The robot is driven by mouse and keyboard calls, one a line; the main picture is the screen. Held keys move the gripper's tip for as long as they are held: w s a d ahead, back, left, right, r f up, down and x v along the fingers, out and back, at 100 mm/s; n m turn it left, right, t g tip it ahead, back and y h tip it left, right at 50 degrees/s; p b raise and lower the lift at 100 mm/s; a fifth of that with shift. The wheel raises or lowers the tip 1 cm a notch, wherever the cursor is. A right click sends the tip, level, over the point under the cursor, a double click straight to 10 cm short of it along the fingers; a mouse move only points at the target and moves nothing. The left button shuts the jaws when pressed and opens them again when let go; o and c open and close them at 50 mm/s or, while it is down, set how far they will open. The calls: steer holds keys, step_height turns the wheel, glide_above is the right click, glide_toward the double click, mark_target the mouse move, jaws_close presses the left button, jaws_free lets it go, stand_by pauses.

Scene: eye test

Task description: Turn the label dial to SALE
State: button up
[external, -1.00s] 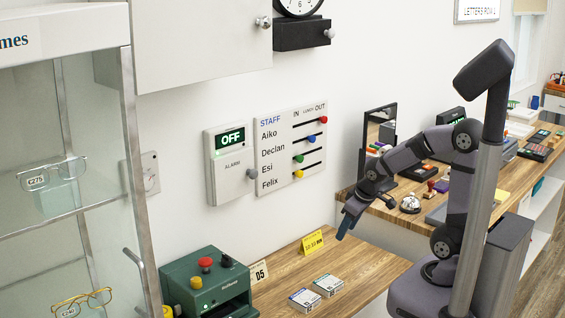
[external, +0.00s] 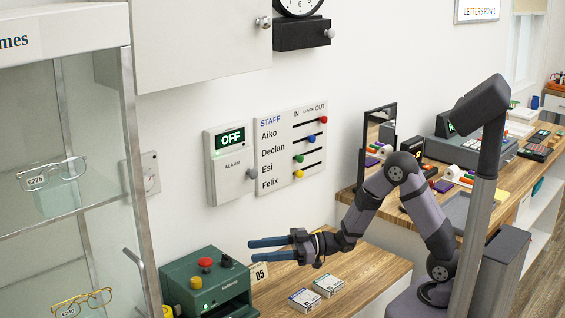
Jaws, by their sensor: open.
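I cannot make out a dial marked SALE in this view. A green machine (external: 210,284) stands on the wooden counter at the lower left. Any words beside the knobs are too small to read. My gripper (external: 251,250) is open and empty, its two blue fingers pointing left. In the picture its fingertips lie just right of and above the dark knob. I cannot tell how far apart they are in depth.
A card marked 05 (external: 260,272) stands beside the green machine. Two small boxes (external: 316,292) lie on the counter (external: 375,270). An alarm panel reading OFF (external: 230,165) and a staff board (external: 291,150) are on the wall. A glass cabinet (external: 60,150) stands at the left.

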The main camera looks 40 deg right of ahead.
mark_target(236, 264)
steer(key=shift+w+a+f+p, duration=0.35)
steer(key=shift+w+a, duration=0.35)
steer(key=shift+a, duration=0.3)
steer(key=shift+w+a+f+p, duration=0.2)
steer(key=shift+w+a+f, duration=0.15)
steer(key=shift+w+a, duration=0.55)
steer(key=shift+w+a+f+p, duration=0.35)
steer(key=shift+w+a, duration=0.2)
steer(key=shift+a, duration=0.6)
steer(key=c, duration=1)
